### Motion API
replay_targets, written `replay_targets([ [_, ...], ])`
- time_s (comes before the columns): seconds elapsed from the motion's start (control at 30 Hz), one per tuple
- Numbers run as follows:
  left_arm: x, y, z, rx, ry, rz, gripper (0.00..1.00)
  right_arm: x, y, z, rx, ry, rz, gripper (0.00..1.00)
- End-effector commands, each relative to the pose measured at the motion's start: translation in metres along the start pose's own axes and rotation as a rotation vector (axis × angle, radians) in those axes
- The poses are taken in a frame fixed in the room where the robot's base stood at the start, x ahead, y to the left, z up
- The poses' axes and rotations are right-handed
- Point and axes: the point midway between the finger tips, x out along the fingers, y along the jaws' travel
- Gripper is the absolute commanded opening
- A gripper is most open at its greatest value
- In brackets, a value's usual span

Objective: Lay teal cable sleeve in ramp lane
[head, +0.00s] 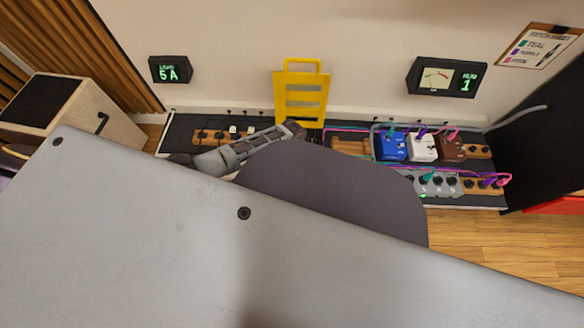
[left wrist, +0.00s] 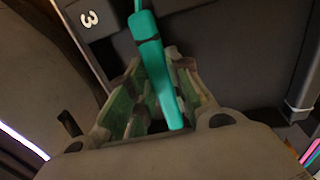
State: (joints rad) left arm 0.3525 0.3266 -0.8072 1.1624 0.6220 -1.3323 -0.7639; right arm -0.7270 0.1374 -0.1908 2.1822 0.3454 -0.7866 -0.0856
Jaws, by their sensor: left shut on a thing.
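In the left wrist view my left gripper (left wrist: 158,85) is shut on the teal cable sleeve (left wrist: 150,52). The sleeve is a short teal stick with a dark band, lying between the fingers, with a thin teal cable leaving its upper end. In the head view a grey gripper linkage (head: 245,150) shows over the board's left half; the sleeve in it cannot be made out. A yellow slotted panel (head: 302,92) stands upright behind it, against the wall. The ramp lane itself is hidden or cannot be made out. My right gripper is not in view.
A dark board (head: 467,199) carries blue, white and brown pedals (head: 423,148), with teal, purple and pink cables. A wooden strip with plugs (head: 215,136) lies at the left. A cabinet (head: 95,112) stands farther left, a black case (head: 545,155) at the right. My grey body hides the foreground.

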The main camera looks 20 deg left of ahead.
Motion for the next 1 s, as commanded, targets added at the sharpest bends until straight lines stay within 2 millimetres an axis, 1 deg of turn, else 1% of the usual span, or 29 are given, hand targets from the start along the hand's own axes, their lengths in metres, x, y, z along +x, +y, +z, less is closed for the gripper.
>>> replay_targets([
  [0.3,0.0049,-0.0009,-0.0002,0.0,0.0,0.0,0.0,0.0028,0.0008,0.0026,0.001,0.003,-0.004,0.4],
  [0.57,0.0049,-0.0009,-0.0002,0.0,0.0,0.0,0.0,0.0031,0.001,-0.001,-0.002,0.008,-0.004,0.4],
  [0.6,0.0049,-0.0009,-0.0002,0.0,0.0,0.0,0.23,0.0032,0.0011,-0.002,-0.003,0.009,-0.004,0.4],
  [0.77,0.005,-0.0009,-0.0002,0.0,0.0,0.0,0.43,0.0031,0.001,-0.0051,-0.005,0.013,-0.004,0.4],
  [0.8,0.005,-0.0008,-0.0002,0.0,0.0,0.0,0.45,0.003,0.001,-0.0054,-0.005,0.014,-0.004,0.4],
  [1.0,0.0051,-0.0008,-0.0001,0.0,0.0,0.0,0.45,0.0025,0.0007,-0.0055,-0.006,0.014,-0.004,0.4],
])
